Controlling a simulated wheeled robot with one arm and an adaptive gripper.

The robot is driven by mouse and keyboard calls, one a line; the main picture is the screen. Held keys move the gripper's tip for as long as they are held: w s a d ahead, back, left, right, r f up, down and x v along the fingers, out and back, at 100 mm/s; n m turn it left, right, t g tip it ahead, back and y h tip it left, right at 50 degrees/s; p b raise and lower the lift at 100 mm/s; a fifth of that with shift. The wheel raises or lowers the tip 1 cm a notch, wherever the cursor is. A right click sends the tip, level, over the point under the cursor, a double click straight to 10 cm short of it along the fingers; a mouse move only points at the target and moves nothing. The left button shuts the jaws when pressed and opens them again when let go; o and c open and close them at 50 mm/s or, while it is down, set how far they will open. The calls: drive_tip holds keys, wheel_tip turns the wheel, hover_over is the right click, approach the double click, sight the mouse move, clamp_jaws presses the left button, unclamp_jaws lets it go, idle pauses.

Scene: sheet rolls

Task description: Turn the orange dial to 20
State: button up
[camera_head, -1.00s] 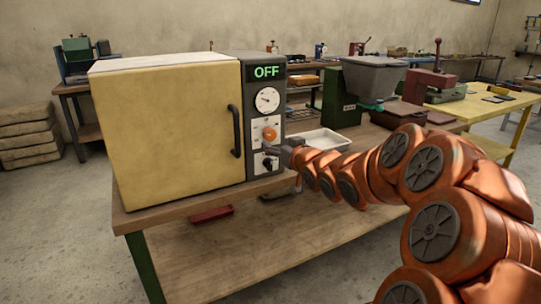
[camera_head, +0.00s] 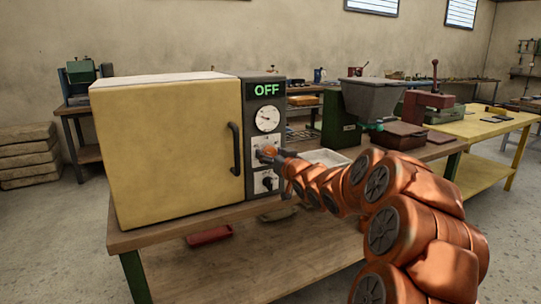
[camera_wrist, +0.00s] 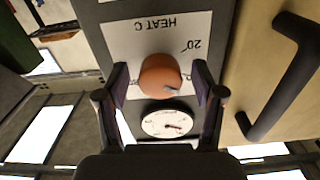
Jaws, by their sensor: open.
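The orange dial (camera_wrist: 160,75) sits on a white plate marked HEAT C, upside down in the wrist view. A small grey mark shows on its lower right part. The number 20 (camera_wrist: 190,47) is printed up and right of it. My gripper (camera_wrist: 160,80) is open, with one finger on each side of the dial; I cannot tell whether either finger touches it. In the head view my gripper (camera_head: 274,156) is at the panel and partly hides the orange dial (camera_head: 269,150). The display (camera_head: 266,90) reads OFF.
A white gauge (camera_head: 267,119) is above the dial, and a black knob (camera_head: 267,182) is below it. The yellow oven door (camera_head: 165,150) has a dark handle (camera_head: 235,148) beside the panel. A white tray (camera_head: 327,157) lies on the bench to the right.

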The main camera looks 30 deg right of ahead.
drive_tip(key=shift+w, duration=0.15)
drive_tip(key=c, duration=1.1)
